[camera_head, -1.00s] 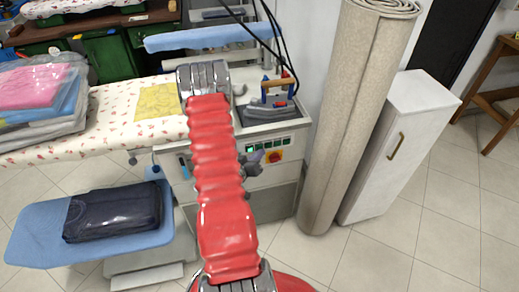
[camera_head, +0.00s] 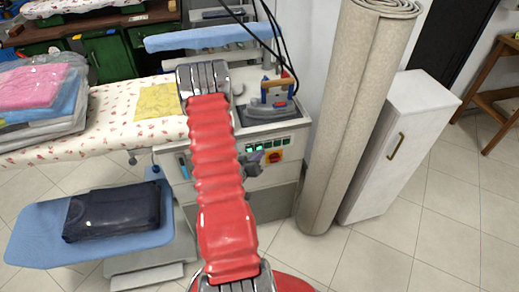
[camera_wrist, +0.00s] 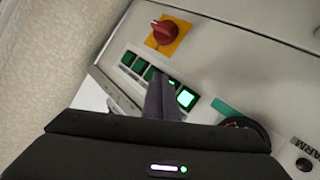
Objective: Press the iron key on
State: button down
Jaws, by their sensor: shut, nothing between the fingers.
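The control panel (camera_head: 284,142) is on the front of the ironing station, with a row of small green keys. In the wrist view the key at the right end (camera_wrist: 186,98) glows bright green. The key beside it (camera_wrist: 172,82) also shows a light and is partly hidden by my fingers. The other keys (camera_wrist: 139,66) look dark green. I cannot read the key labels. My gripper (camera_wrist: 162,82) is shut and empty, its fingertips at the row of keys; whether they touch is unclear. It also shows in the head view (camera_head: 254,162). The iron (camera_head: 270,103) stands on the station's top.
A red rotary knob on a yellow plate (camera_wrist: 167,32) is close to the keys. A rolled carpet (camera_head: 345,120) and a white cabinet (camera_head: 395,150) stand to the right. A blue board (camera_head: 40,235) with a dark folded garment (camera_head: 112,211) is at lower left.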

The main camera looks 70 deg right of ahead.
jog(key=shift+s+a, duration=0.1)
jog(key=shift+a, duration=0.1)
jog(key=shift+s+a, duration=0.5)
jog(key=shift+a, duration=0.35)
jog(key=shift+s+a, duration=0.55)
jog(key=shift+a, duration=0.3)
jog(key=shift+s+a, duration=0.5)
jog(key=shift+a, duration=0.35)
jog(key=shift+f, duration=0.1)
